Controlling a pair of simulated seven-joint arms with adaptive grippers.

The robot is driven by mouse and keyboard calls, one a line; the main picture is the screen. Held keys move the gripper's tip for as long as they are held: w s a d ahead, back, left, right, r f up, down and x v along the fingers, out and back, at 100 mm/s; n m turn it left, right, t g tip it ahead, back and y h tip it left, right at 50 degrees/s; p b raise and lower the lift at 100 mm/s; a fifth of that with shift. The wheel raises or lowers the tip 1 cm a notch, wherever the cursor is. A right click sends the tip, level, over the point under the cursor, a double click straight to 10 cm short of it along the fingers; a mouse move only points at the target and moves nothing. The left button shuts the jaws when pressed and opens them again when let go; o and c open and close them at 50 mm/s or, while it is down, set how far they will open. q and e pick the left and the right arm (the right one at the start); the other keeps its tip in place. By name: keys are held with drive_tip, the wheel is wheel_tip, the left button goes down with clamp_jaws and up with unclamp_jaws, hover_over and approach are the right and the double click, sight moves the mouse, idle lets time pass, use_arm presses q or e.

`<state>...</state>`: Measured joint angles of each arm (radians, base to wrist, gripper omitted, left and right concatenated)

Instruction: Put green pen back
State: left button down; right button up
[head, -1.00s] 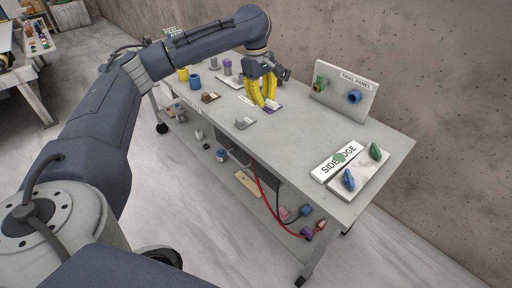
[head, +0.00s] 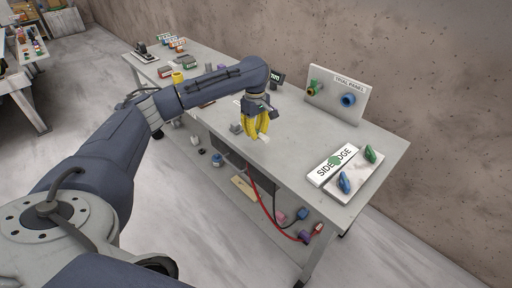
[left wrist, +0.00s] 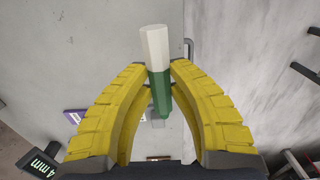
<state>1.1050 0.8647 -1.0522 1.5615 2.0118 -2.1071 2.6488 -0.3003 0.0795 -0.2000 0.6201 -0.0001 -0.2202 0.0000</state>
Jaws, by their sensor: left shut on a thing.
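The green pen (left wrist: 160,92) has a green barrel and a thick white end. My left gripper (head: 257,130) is shut on it, with the yellow fingers on both sides of the barrel in the left wrist view. The white end sticks out past the fingertips. In the head view the gripper hangs over the near edge of the grey bench top (head: 310,135), and a small white piece shows by its fingertips. Whether the pen touches the bench I cannot tell. My right gripper is not in view.
The trial panel (head: 327,103) with green and blue fittings stands at the back. The SIDE EDGE board (head: 333,166) and a plate with green and blue knobs lie at right. A small grey block (head: 235,128) is left of the gripper. The bench between gripper and boards is clear.

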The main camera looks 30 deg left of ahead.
sight(256, 151)
use_arm(q)
drive_tip(key=shift+f, duration=3.9)
drive_tip(key=shift+f, duration=0.15)
drive_tip(key=c, duration=1.3)
unclamp_jaws()
wheel_tip(256, 151, up, 12)
drive_tip(key=shift+a+r, duration=0.15)
